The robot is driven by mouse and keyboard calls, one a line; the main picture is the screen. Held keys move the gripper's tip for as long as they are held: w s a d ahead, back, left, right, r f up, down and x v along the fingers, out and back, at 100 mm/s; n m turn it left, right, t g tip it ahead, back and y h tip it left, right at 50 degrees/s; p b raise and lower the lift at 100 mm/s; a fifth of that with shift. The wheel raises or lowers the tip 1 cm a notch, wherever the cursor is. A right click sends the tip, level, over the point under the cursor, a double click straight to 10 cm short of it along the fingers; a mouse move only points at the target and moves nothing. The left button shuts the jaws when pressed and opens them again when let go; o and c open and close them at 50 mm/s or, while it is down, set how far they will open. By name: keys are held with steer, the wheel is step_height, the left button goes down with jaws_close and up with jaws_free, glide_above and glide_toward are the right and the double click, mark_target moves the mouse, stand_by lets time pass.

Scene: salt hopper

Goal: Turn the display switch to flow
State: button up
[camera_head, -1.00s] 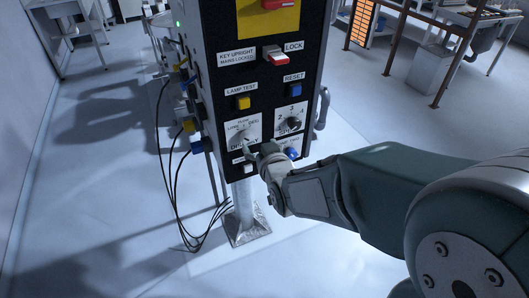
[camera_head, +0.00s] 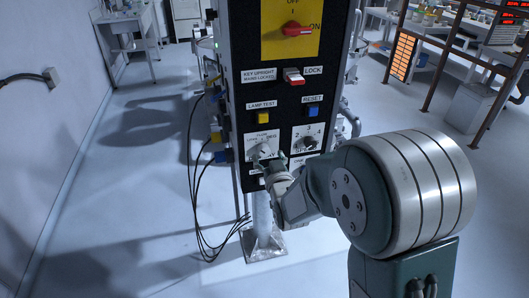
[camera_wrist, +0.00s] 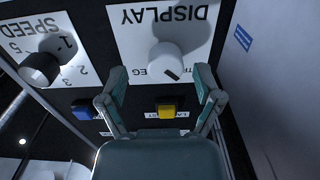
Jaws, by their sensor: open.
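The display switch is a round white knob (camera_wrist: 166,60) on a white plate marked DISPLAY, upside down in the wrist view. Its dark mark points to the lower right there. In the head view the switch (camera_head: 261,150) is low on the left of the black panel, with FLOW printed above it; my gripper partly covers its plate. My gripper (camera_head: 268,166) is just in front of and below it. In the wrist view my gripper (camera_wrist: 160,80) is open, its two fingers spread to either side of the knob, with no clear contact.
A black speed knob (camera_wrist: 40,68) is beside the display plate. The yellow lamp test button (camera_wrist: 167,108) and blue reset button (camera_wrist: 83,110) are close to my fingers. A red-handled switch (camera_head: 298,29) and red-and-white key lock (camera_head: 294,76) are higher up. Cables hang left of the panel.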

steer(key=shift+x, duration=0.95)
steer(key=shift+w+a, duration=0.1)
steer(key=shift+w, duration=0.1)
steer(key=shift+a, duration=0.55)
steer(key=shift+d, duration=0.4)
steer(key=c, duration=1.1)
steer(key=shift+a+m, duration=0.1)
steer(key=shift+m, duration=0.2)
steer(key=shift+c, duration=0.2)
steer(key=m, duration=0.3)
steer(key=shift+m, duration=2.6)
